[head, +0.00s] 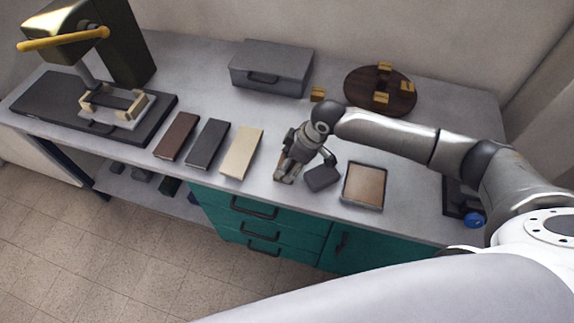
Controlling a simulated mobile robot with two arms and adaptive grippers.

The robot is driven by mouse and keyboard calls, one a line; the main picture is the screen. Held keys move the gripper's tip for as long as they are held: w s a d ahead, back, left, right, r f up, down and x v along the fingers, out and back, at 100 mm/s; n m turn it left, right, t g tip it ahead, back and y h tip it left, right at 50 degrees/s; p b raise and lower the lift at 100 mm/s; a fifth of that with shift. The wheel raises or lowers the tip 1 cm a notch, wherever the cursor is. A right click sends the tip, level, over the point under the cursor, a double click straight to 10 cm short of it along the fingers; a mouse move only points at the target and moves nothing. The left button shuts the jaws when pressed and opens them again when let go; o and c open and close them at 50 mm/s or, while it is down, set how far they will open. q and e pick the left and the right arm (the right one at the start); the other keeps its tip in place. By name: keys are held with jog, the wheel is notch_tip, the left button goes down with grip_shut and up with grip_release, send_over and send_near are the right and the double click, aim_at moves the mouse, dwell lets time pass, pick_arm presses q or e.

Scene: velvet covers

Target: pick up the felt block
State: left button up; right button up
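My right gripper (304,172) comes in from the right and points down over the front middle of the table. Its dark fingers look spread apart. A small tan piece (288,180) shows on the table under the left finger, mostly hidden by it. A dark grey rounded block shape (322,178) is at the right finger; I cannot tell whether it is part of the gripper or a separate thing. Which of these is the felt block is not clear. My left gripper is not in view.
Brown (177,136), dark grey (207,144) and cream (242,153) covers lie left of the gripper. A shallow tan-bottomed tray (363,186) is to its right. Behind stand a grey case (272,67) and a round brown board (362,92). A press (122,45) stands far left.

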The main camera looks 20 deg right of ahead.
jog(key=shift+r, duration=0.1)
jog(key=shift+r+b, duration=0.4)
jog(key=shift+r, duration=0.2)
jog(key=s+a+r+b, duration=0.2)
jog(key=s+a+r, duration=0.4)
jog(key=a+r, duration=0.5)
jog(key=shift+a+r+b, duration=0.35)
jog(key=shift+a, duration=0.45)
jog(key=o, duration=0.4)
jog(key=shift+c, duration=1.3)
